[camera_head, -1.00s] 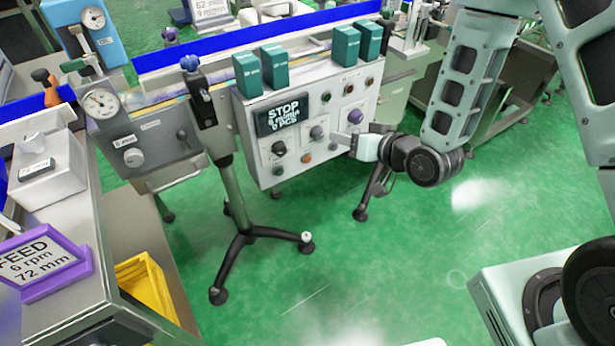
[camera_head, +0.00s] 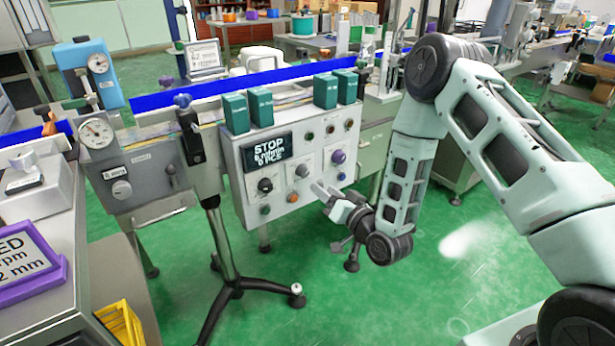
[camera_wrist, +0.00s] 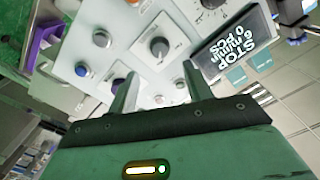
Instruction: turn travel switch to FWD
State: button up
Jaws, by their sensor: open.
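The white control panel (camera_head: 320,125) carries a black knob (camera_head: 265,185), a grey knob (camera_head: 302,170) and a purple knob (camera_head: 338,157) in a row. The labels around the knobs are too small to read, so I cannot tell which is the travel switch. My gripper (camera_head: 322,191) is in front of the panel's lower part, below the grey knob. In the wrist view my gripper (camera_wrist: 158,88) is open with nothing between its fingers. The grey knob (camera_wrist: 159,47) shows beyond the fingertips, and the black knob (camera_wrist: 210,3) is cut by the top edge.
The panel's display (camera_head: 267,151) reads STOP. Small buttons, including an orange one (camera_head: 292,197), sit close below the knobs. Green boxes (camera_head: 326,91) stand along the panel's top. A black tripod stand (camera_head: 225,245) is at left. Green floor is open in front.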

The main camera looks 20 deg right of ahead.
aim_at(306, 174)
jog(key=x, duration=0.8)
jog(key=shift+w+a, duration=0.1)
jog(key=shift+w, duration=0.3)
jog(key=c, duration=1)
